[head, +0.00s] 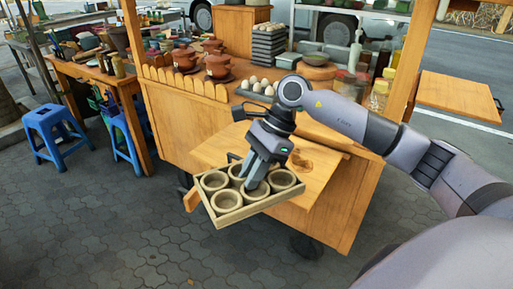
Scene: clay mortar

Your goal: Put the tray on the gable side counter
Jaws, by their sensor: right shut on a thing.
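A shallow wooden tray (252,211) holds several round clay mortars (214,181) in its compartments. My right gripper (251,182) comes down from above, shut on the tray near its middle; its fingers partly hide the mortars there. The tray overlaps the left part of a flat wooden side counter (312,182) at the near side of the food cart, and sticks out past its front edge. I cannot tell whether it touches the counter. My left gripper is not in view.
The cart (186,120) carries brown pots (218,66), eggs (258,87) and jars (379,96). Another wooden shelf (458,95) juts out at the right, bare. Blue stools (55,130) stand at the left. The paved floor in front is clear.

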